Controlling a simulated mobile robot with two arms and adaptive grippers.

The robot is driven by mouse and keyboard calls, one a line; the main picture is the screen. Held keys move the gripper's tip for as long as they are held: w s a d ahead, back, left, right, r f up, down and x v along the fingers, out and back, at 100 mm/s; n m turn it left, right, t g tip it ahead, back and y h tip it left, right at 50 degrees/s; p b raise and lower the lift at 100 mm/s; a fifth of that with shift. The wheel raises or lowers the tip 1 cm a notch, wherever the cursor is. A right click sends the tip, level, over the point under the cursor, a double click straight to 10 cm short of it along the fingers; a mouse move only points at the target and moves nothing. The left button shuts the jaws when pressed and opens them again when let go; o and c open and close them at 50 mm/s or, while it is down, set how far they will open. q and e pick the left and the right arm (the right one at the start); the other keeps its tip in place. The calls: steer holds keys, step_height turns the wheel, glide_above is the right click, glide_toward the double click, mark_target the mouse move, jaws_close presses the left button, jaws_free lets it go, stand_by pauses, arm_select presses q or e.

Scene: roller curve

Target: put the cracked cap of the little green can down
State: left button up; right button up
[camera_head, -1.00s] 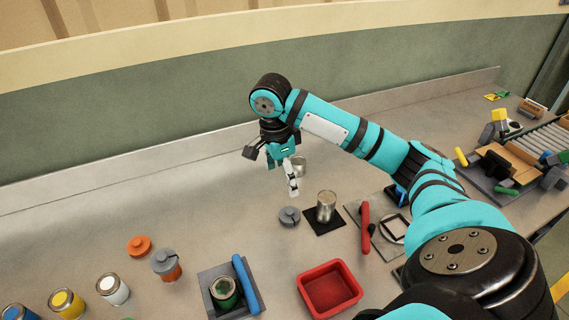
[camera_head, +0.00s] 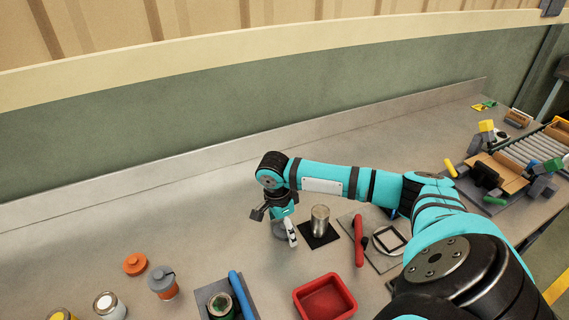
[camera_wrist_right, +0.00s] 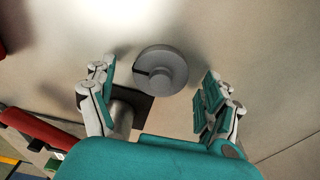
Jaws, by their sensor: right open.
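In the head view the right gripper (camera_head: 287,232) is low over the bench. The little green can (camera_head: 222,306) stands uncovered in a grey holder with a blue handle (camera_head: 243,296). My left gripper is out of view.
A bare metal can (camera_head: 320,220) stands on a black mat (camera_head: 321,241), close right of the gripper. A red tray (camera_head: 325,297) and a red-handled fixture (camera_head: 358,240) are nearby. An orange lid (camera_head: 135,264) and a grey-capped orange can (camera_head: 162,283) stand left. The bench behind is clear.

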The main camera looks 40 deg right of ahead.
steer(key=shift+f, duration=0.1)
steer(key=shift+c, duration=0.7)
steer(key=c, duration=0.8)
step_height(320, 180, up, 10)
steer(key=b, duration=0.2)
steer(key=s+a+r+n+t, duration=0.1)
steer(key=s+a+n, duration=0.3)
steer(key=a+n, duration=0.5)
steer(key=s+a+r+n+y, duration=0.1)
steer(key=s+a+n, duration=0.3)
steer(key=a+n, duration=0.6)
steer(key=n, duration=0.2)
steer(key=shift+a+n+t, duration=0.3)
steer(key=shift+t, duration=0.1)
